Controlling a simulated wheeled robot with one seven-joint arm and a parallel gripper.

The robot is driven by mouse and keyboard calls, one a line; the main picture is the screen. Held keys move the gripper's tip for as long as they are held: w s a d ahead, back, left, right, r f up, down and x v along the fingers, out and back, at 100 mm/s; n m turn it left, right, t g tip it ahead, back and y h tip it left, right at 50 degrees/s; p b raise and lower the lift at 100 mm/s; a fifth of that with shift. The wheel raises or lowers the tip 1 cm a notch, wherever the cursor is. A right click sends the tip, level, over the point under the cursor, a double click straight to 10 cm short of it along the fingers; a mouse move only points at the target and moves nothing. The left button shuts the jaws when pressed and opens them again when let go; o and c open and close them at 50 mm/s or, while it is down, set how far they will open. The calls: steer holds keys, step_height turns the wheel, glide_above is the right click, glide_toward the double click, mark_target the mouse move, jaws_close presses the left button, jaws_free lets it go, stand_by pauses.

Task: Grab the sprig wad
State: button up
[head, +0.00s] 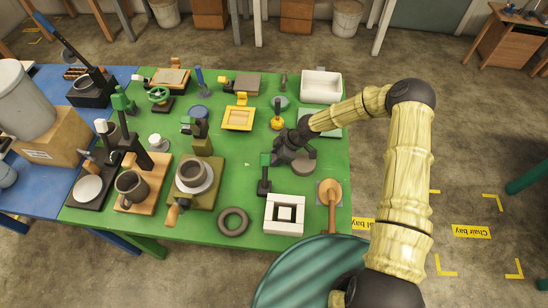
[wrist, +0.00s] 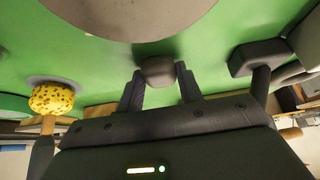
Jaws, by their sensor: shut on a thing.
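The sprig wad (wrist: 158,70), a small dark grey-brown lump, sits between the two fingertips of my gripper (wrist: 159,76) in the wrist view. The fingers touch it on both sides and are shut on it. In the head view my gripper (head: 281,156) is low over the right part of the green table (head: 235,190), and the wad cannot be made out there. Whether the wad touches the table is not clear.
A grey round disc (head: 304,163) lies close by my gripper. A dark post with a green top (head: 265,175) stands to the left, with a white square frame (head: 284,214) in front. A yellow speckled sponge (wrist: 52,98) shows in the wrist view. A white tray (head: 321,86) is at the back.

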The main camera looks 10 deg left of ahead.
steer(key=shift+r, duration=0.15)
step_height(320, 180, up, 18)
steer(key=b, duration=0.3)
steer(key=shift+f, duration=0.25)
